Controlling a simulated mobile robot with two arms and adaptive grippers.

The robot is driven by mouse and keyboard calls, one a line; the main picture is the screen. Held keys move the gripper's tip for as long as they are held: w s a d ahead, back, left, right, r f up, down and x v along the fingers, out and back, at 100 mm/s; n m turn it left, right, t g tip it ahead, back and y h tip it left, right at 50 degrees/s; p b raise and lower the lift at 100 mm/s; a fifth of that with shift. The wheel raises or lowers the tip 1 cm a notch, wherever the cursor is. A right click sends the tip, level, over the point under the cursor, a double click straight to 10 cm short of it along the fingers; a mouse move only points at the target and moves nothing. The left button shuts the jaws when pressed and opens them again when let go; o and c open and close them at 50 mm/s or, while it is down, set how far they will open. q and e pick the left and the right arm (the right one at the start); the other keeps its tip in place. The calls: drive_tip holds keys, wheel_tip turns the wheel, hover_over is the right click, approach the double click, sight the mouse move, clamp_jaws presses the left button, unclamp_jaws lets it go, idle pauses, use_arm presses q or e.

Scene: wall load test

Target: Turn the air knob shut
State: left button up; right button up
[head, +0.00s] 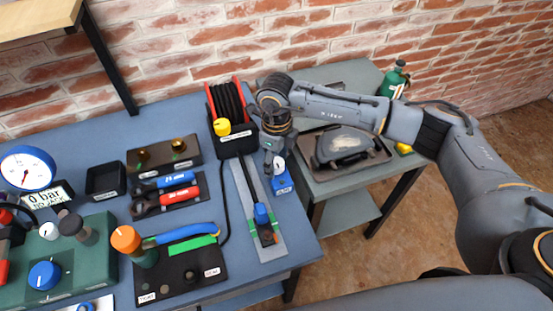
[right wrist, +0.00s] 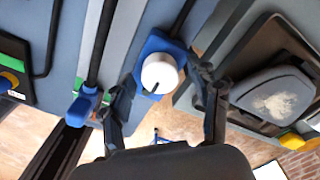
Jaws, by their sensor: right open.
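The air knob appears to be the white round knob on a small blue block at the table's right edge. In the right wrist view the knob (right wrist: 158,72) has a dark mark on its lower left side, and the blue block (right wrist: 160,45) shows around it. My right gripper (head: 270,163) points down just over the block (head: 283,184) in the head view and hides part of the knob (head: 279,163). In the right wrist view its fingers are open on either side of the knob, with gaps; contact cannot be told. My left gripper is not in view.
A metal rail with a blue-handled slider (head: 262,213) lies left of the knob. A red hose reel (head: 228,100) stands behind. A lower side table (head: 340,182) with a grey device on a tray (head: 345,147) is to the right. A green bottle (head: 395,78) stands farther back.

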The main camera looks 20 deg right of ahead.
sight(276, 162)
drive_tip(key=shift+r, duration=0.15)
wheel_tip(276, 162, up, 12)
idle(0.4)
drive_tip(key=shift+f, duration=0.2)
